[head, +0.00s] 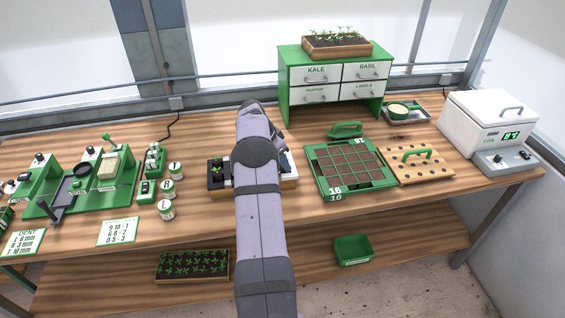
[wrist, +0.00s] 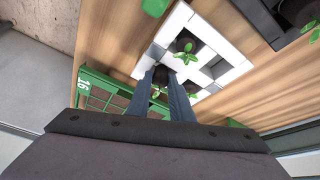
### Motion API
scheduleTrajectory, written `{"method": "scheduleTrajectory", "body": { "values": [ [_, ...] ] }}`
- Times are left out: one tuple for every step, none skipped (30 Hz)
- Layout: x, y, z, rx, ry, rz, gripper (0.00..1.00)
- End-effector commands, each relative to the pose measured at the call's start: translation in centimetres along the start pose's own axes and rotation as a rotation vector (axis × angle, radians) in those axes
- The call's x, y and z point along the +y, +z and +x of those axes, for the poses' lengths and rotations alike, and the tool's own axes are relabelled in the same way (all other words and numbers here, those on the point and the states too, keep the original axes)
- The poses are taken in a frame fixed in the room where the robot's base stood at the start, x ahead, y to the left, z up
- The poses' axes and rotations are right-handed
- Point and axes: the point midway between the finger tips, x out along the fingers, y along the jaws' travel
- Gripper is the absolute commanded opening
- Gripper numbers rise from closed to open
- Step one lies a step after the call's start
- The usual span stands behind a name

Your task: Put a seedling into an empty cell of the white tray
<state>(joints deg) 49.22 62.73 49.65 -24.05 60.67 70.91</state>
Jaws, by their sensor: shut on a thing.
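The white tray (wrist: 226,50) shows in the wrist view as a block with square cells. My gripper (wrist: 163,74) is over the tray's edge on the green-tray side, shut on a seedling with a dark plug (wrist: 160,76). A bit of its leaf shows between the fingers. Whether the plug touches the tray I cannot tell. In the head view my arm hides the gripper and most of the white tray (head: 289,184).
The green 16-cell tray (head: 388,183) lies right of the arm, with a wooden dibber board (head: 422,166) beside it. A green cabinet (head: 284,80) stands behind. Bench front is mostly clear.

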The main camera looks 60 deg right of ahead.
Motion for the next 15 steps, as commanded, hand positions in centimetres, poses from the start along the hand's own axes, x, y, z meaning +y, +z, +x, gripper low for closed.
{"method": "scheduleTrajectory", "body": {
  "values": [
    [0.0, -0.01, -0.01, 0.0, 0.0, 0.0, 0.0],
    [0.0, -0.01, -0.01, 0.0, 0.0, 0.0, 0.0],
    [0.0, -0.01, -0.02, 0.0, 0.0, 0.0, 0.24],
    [0.0, -0.01, -0.02, 0.0, 0.0, 0.0, 0.32],
    [0.0, -0.01, -0.02, 0.0, 0.0, 0.0, 0.39],
    [0.0, -0.01, -0.02, 0.0, 0.0, 0.0, 0.41],
    [0.0, -0.01, -0.02, 0.0, 0.0, 0.0, 0.41],
    [0.0, -0.02, -0.02, 0.0, 0.0, 0.0, 0.41],
    [0.0, -0.01, -0.02, 0.0, 0.0, 0.0, 0.41],
    [-0.01, -0.01, -0.03, 0.0, 0.0, 0.0, 0.41],
    [-0.01, -0.01, -0.03, 0.0, 0.0, 0.0, 0.41],
    [0.0, -0.01, -0.02, 0.0, 0.0, 0.0, 0.41],
    [0.0, -0.01, -0.03, 0.0, 0.0, 0.0, 0.41],
    [-0.01, -0.01, -0.05, 0.0, 0.0, 0.0, 0.41],
    [-0.02, -0.01, -0.11, 0.0, -0.001, 0.0, 0.41]
  ]
}}
